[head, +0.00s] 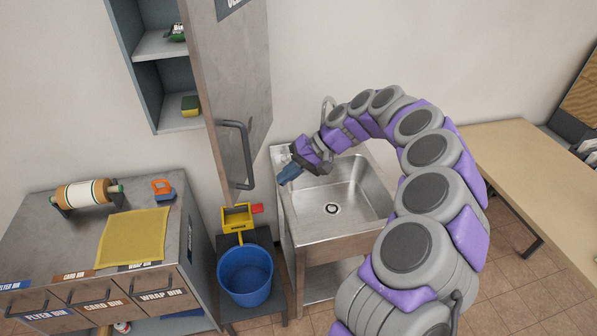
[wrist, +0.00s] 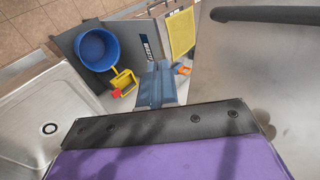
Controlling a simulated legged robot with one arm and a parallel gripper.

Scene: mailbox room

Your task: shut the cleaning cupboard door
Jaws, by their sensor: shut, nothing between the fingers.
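The cleaning cupboard (head: 145,85) hangs on the wall at the upper left, with its interior shelves in view. Its grey door (head: 232,75) stands wide open, sticking out from the wall, with a dark bar handle (head: 236,155) on the face. In the wrist view, the door (wrist: 265,75) fills the right side and its handle (wrist: 265,14) is at the top. My gripper (head: 287,176) is shut and empty, right of the door's lower edge and above the sink's left side. In the wrist view, the gripper (wrist: 156,65) points toward the counter, left of the door and apart from the handle.
The steel sink (head: 345,190) is under my arm. A blue bucket (head: 245,275) and a yellow container (head: 237,216) stand below the door. The bin counter (head: 60,225) at left holds a roll and a yellow mat. A wooden table (head: 530,160) is at right.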

